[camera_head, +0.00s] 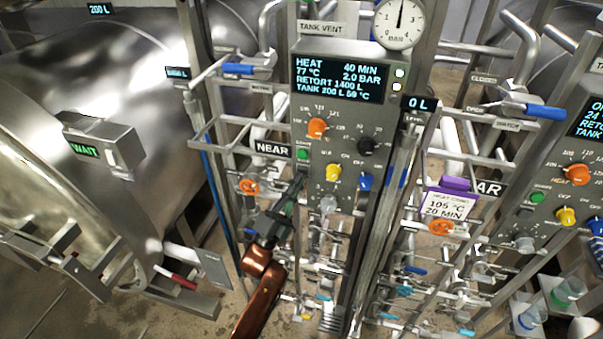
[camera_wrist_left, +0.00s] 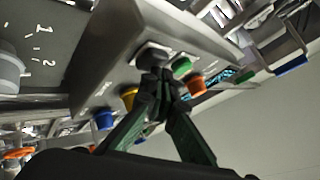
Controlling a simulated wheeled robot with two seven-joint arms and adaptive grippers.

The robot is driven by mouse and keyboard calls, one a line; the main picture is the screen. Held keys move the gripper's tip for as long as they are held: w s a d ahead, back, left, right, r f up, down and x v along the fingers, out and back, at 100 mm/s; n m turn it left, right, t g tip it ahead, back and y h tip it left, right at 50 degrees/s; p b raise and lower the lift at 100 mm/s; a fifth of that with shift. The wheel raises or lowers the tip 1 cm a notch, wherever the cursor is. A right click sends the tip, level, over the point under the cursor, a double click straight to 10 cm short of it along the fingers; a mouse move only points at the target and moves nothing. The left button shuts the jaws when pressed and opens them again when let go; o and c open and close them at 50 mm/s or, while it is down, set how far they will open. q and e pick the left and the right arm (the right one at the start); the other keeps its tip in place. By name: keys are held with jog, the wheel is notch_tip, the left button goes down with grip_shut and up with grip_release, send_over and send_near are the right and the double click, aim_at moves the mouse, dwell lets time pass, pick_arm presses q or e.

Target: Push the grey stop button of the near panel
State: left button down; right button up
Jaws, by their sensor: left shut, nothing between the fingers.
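The near panel (camera_head: 345,120) stands in the middle of the head view, beside a NEAR sign (camera_head: 272,148). Its green button (camera_head: 303,155) sits at the panel's left edge and also shows in the wrist view (camera_wrist_left: 181,66). The grey stop button (camera_wrist_left: 152,54) is next to the green one in the wrist view; in the head view my gripper largely hides it. My left gripper (camera_head: 298,183) is shut and empty, coming up from below. Its fingertips (camera_wrist_left: 160,80) are right by the grey button and overlap its lower edge; I cannot tell whether they touch.
An orange knob (camera_head: 317,128), black knob (camera_head: 367,146), yellow knob (camera_head: 333,172), blue knob (camera_head: 364,182) and grey knob (camera_head: 328,204) sit close by. Pipes and an orange valve handle (camera_head: 248,187) crowd the left. A second panel (camera_head: 550,190) stands at right.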

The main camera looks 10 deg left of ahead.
pick_arm(q)
jog(key=shift+w, duration=0.5)
dwell(0.4)
jog(key=shift+s, duration=1.1)
jog(key=shift+s, duration=0.1)
jog(key=s+p, duration=0.1)
jog(key=s, duration=0.4)
jog(key=shift+a+p, duration=0.15)
jog(key=shift+p, duration=0.25)
jog(key=shift+w, duration=0.1)
